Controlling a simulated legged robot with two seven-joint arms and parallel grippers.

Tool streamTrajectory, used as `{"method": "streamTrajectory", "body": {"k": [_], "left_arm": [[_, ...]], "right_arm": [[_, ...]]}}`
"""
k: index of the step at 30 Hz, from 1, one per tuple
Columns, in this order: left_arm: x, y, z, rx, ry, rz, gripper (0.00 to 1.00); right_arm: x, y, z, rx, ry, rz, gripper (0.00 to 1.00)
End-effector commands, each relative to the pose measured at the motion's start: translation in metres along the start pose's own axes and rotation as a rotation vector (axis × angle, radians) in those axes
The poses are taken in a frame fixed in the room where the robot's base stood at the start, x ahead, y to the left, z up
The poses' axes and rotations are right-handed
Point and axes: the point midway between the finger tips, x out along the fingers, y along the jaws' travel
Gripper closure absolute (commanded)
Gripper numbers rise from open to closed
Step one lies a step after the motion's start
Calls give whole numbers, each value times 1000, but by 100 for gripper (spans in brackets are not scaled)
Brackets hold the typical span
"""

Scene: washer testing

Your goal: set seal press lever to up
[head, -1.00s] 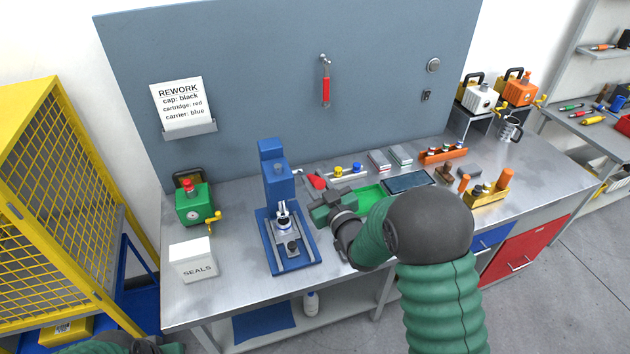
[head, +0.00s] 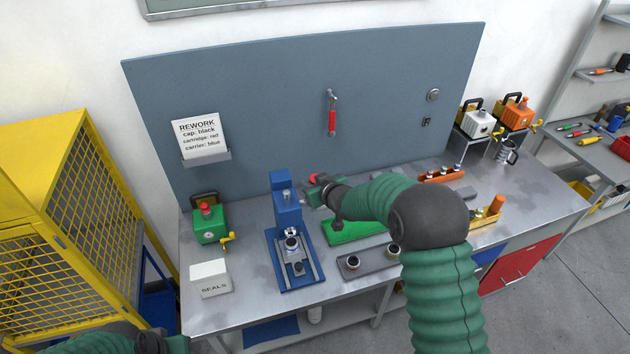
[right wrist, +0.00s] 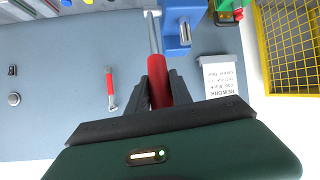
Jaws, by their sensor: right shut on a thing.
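The blue seal press (head: 284,212) stands on the left half of the bench; part of it shows at the top of the right wrist view (right wrist: 180,25). Its lever is a silver rod (right wrist: 154,32) with a red handle (right wrist: 159,82). In the head view the red end (head: 313,178) is beside the press head, at about the height of its top. My right gripper (head: 318,192) is shut on the red handle, which sits between its dark fingers (right wrist: 159,88) in the wrist view. My left gripper (head: 152,343) shows only partly at the bottom left edge; its fingers are unclear.
A green unit (head: 208,226) and a white SEALS box (head: 210,279) stand left of the press. A green mat (head: 352,230) and a grey carrier (head: 368,262) lie to its right. A red-handled tool (head: 332,120) hangs on the back panel. A yellow cage (head: 45,190) stands left.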

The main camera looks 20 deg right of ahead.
Motion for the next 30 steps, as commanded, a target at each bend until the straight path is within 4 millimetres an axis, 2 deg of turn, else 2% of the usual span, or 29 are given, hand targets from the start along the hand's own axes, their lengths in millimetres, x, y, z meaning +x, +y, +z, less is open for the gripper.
{"method": "streamTrajectory", "body": {"k": [3,14,15,19,30], "left_arm": [[-7,0,-2,0,0,0,64],[-6,0,-1,0,0,0,64],[-6,0,-1,0,0,0,64],[-6,0,-1,0,0,0,64],[-3,0,-1,0,0,0,64]], "right_arm": [[1,1,-5,3,-12,-2,100],[3,2,-7,3,-10,-2,100],[3,2,-7,3,-9,-2,71],[3,1,-6,3,-12,-3,54],[-4,1,-4,3,-15,-3,53]]}}
